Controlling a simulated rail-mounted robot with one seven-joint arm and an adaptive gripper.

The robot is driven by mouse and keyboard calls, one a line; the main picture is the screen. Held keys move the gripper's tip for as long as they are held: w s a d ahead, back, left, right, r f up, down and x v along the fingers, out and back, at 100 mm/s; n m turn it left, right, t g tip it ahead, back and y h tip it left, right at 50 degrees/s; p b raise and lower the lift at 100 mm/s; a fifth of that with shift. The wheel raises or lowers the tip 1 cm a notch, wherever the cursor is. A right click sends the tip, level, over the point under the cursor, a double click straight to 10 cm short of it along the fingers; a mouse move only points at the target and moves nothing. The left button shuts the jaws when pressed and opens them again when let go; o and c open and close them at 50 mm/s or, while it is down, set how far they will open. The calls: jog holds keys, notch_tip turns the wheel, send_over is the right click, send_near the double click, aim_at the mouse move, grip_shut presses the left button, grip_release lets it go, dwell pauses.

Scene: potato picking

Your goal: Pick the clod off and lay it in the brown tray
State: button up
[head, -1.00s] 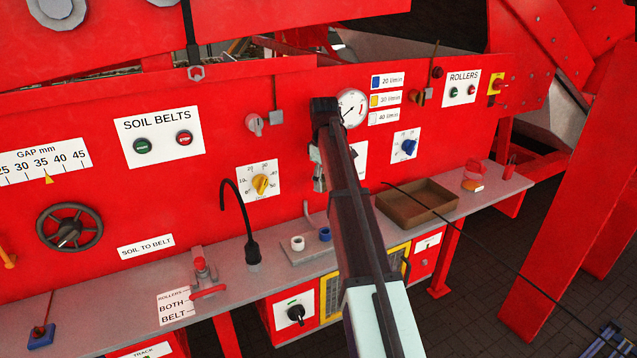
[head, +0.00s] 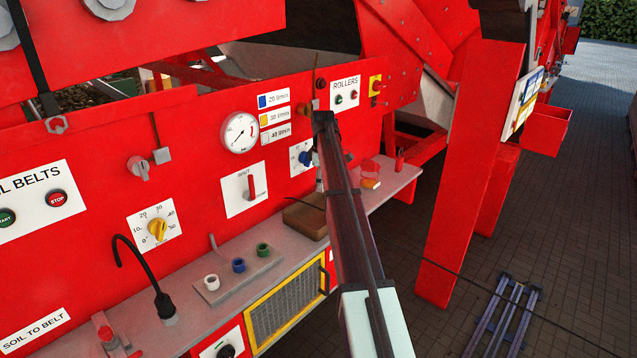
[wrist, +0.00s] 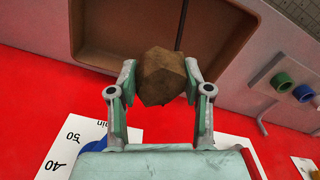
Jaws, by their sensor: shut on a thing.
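The clod (wrist: 163,78) is a brown, angular lump in the wrist view. My gripper (wrist: 160,72) is shut on it, with one pale green-grey finger at each side. The brown tray (wrist: 105,40) lies beyond the clod in the wrist view, and the clod overlaps its edge in the picture. In the head view the tray (head: 303,220) sits on the grey shelf, partly covered by my arm. My arm also hides the clod and most of my gripper there.
The grey shelf (head: 280,265) runs along the red panel. A holder with white, blue (head: 238,265) and green (head: 263,250) rings stands left of the tray. A red-topped item (head: 370,172) is to its right. A blue knob (head: 306,158) sits on the panel above.

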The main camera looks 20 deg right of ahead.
jog(key=shift+d+f+b, duration=0.1)
jog(key=shift+f+b, duration=1.2)
jog(key=shift+f, duration=1.45)
jog(key=o, duration=1.3)
jog(key=shift+c, duration=0.2)
notch_tip(320, 180, up, 12)
jog(key=shift+r, duration=0.1)
